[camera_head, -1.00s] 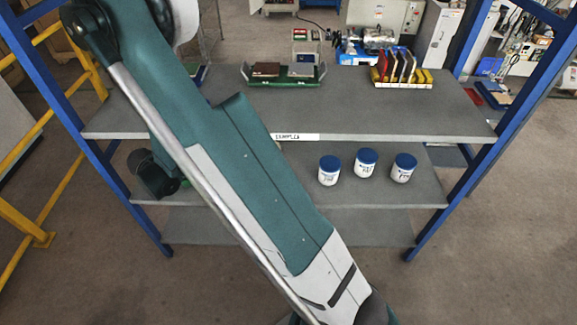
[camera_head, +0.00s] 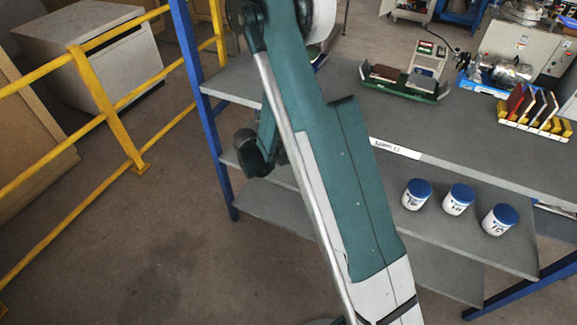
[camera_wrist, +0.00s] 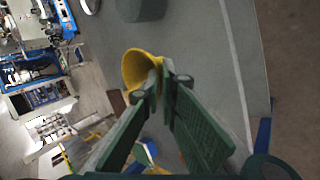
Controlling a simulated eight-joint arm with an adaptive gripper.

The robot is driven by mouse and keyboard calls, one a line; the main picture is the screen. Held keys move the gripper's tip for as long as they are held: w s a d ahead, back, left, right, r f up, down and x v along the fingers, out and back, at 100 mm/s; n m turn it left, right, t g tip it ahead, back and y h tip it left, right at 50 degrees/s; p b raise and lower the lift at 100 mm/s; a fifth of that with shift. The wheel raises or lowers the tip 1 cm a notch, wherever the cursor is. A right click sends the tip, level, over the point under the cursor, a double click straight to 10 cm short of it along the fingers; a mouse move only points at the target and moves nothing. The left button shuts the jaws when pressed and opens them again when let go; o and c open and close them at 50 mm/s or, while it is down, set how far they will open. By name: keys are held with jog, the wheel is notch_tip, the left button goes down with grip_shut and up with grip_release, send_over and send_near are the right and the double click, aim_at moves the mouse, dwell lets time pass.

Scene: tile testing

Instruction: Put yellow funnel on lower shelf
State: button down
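The yellow funnel (camera_wrist: 136,68) shows in the wrist view, its wide mouth toward the left. My gripper (camera_wrist: 160,80) has its green fingertips closed around the funnel's narrow end. In the head view my arm covers the middle of the picture, and neither funnel nor fingertips can be made out there. The rack has a grey upper shelf (camera_head: 450,140) with a white label on its front edge. Below it, the lower shelf (camera_head: 395,222) bears three white jars with blue lids (camera_head: 459,199). A further grey board (camera_head: 270,208) lies near the floor.
A green tray (camera_head: 420,87) and a yellow holder with upright tiles (camera_head: 533,115) stand on the upper shelf. A blue post (camera_head: 196,100) bounds the rack's left side. A yellow railing (camera_head: 110,120) stands further left, with bare floor between.

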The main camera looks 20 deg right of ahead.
jog(key=shift+f, duration=0.25)
jog(key=shift+f, duration=0.1)
jog(key=shift+f+b, duration=0.4)
jog(key=shift+f, duration=1.35)
jog(key=shift+f, duration=0.2)
jog(key=c, duration=2.7)
grip_release()
jog(key=shift+r, duration=0.3)
jog(key=p+v, duration=0.2)
jog(key=v, duration=1)
jog(key=shift+f, duration=0.1)
